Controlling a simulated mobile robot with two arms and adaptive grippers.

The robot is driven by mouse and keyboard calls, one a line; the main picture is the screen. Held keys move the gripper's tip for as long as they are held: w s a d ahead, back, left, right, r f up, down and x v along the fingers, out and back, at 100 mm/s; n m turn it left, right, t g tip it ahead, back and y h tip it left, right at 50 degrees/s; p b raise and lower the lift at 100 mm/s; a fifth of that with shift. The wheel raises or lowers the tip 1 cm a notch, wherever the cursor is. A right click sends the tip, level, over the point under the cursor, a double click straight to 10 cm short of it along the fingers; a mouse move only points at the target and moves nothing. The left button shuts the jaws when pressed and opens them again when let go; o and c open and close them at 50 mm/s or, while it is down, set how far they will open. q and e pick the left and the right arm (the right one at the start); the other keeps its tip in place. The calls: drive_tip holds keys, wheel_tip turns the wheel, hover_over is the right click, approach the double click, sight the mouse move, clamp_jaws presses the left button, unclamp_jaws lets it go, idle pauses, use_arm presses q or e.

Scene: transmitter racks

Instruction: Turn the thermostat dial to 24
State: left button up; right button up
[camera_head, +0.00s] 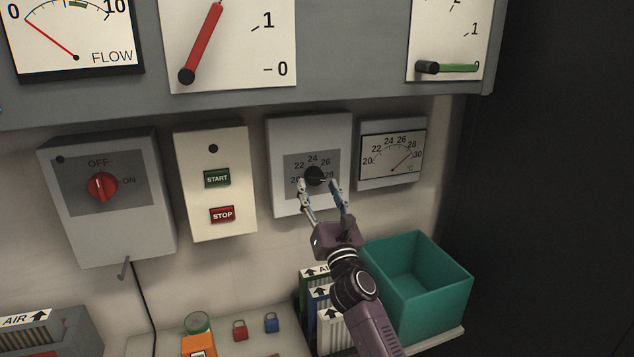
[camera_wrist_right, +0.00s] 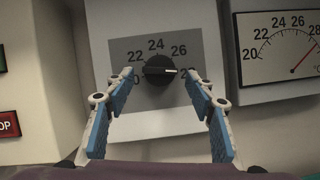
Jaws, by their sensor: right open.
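The thermostat (camera_head: 288,196) is a pale box on the wall with a grey scale plate marked from 20 up past 26. Its black round dial (camera_head: 314,176) shows large in the right wrist view (camera_wrist_right: 157,70), where its white mark points right, toward the end of the scale below 26. My right gripper (camera_head: 319,183) is open, with one finger on each side of the dial. My left gripper is not in view.
Left are a START/STOP box (camera_head: 213,195) and a red OFF/ON switch (camera_head: 102,186). Below, a teal bin (camera_head: 440,300) and several AIR filters (camera_head: 318,290) stand close to my right arm.

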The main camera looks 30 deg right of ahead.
drive_tip(key=shift+x, duration=0.95)
drive_tip(key=c, duration=1.1)
drive_tip(key=shift+c, duration=0.2)
drive_tip(key=shift+n, duration=0.4)
